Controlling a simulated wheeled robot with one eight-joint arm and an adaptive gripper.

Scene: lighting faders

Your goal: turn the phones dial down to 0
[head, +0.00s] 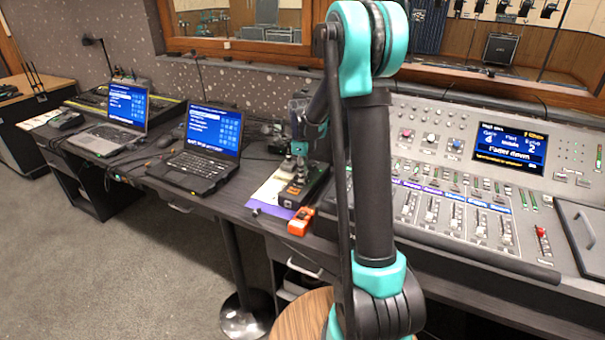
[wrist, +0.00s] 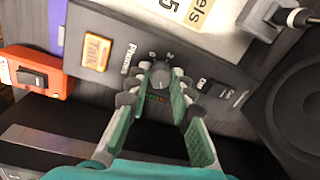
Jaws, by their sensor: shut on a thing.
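The phones dial (wrist: 160,78) is a small dark round knob on a black box (wrist: 117,28), beside the printed word "Phones" in the wrist view. Small digits are printed around its far side; I cannot read its pointer surely. My gripper (wrist: 161,72) has its green-and-grey fingers on either side of the dial, shut on it. In the head view my gripper (head: 299,160) reaches down to the same black box (head: 313,186) on the desk, and the dial is hidden there.
A lit orange Talk button (wrist: 96,51) sits on the box. An orange switch box (head: 300,221) stands at the desk's front edge. A laptop (head: 203,160) is to the left, the fader console (head: 460,240) to the right. A dark round speaker-like thing (wrist: 290,105) is near the gripper.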

